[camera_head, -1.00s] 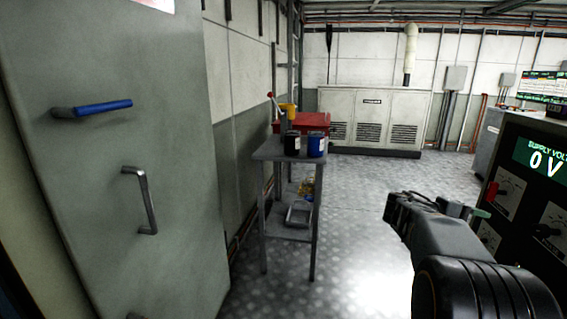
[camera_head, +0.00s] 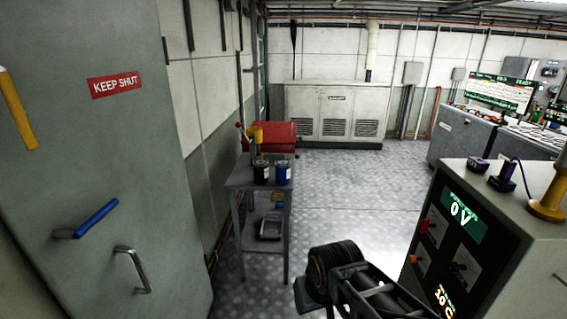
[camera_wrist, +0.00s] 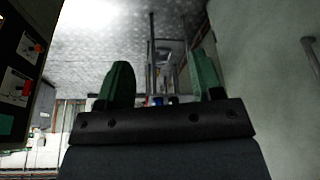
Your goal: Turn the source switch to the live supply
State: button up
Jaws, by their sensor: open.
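The dark control panel (camera_head: 482,213) stands at the right in the head view. Its green display (camera_head: 462,213) reads 0 V. I cannot tell which one is the source switch, as the labels are too small to read. The panel also shows at the left edge of the wrist view (camera_wrist: 22,62), with red knobs on white plates. My gripper (camera_wrist: 162,72) is open and empty, with green fingers apart from the panel. In the head view my arm hides part of the floor.
A tall grey cabinet (camera_head: 110,175) with a blue lever (camera_head: 97,217) stands at the left. A small trolley (camera_head: 258,178) carries cans and a red box (camera_head: 275,137). A generator (camera_head: 333,115) stands at the back. Open floor (camera_head: 345,195) lies between.

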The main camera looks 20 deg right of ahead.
aim_at(425, 223)
jog(key=z, duration=1.8)
jog(key=k, duration=0.35)
jog(key=u, duration=0.75)
jog(key=i, duration=1)
jog(key=u, duration=0.55)
